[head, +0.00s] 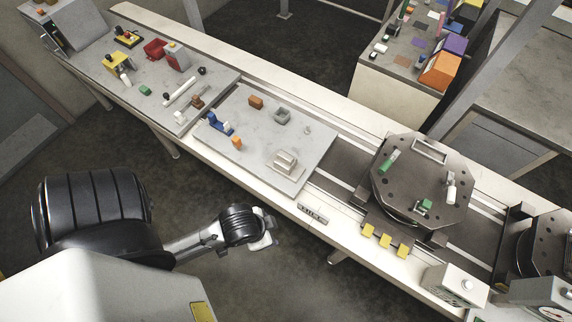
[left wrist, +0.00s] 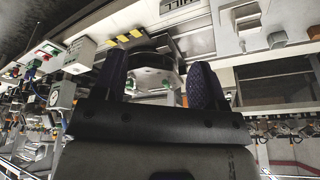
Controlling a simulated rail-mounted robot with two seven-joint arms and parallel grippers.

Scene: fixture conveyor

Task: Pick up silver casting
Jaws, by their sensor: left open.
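The silver casting (head: 283,160) is a pale grey stepped block near the front right corner of a grey plate (head: 225,145) on the conveyor. It also seems to show at the upper right of the left wrist view (left wrist: 240,25). My left gripper (head: 264,238) is in front of the conveyor's near edge, apart from the casting, pointing toward the right. In the left wrist view, the two dark fingers of the gripper (left wrist: 160,78) stand apart with nothing held between them. My right gripper is not in view.
The plate also bears a hollow grey block (head: 282,116), a blue part (head: 218,124) and orange blocks (head: 256,102). A dark turntable fixture (head: 440,185) stands to the right, with yellow blocks (head: 385,241) before it. The floor in front of the conveyor is clear.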

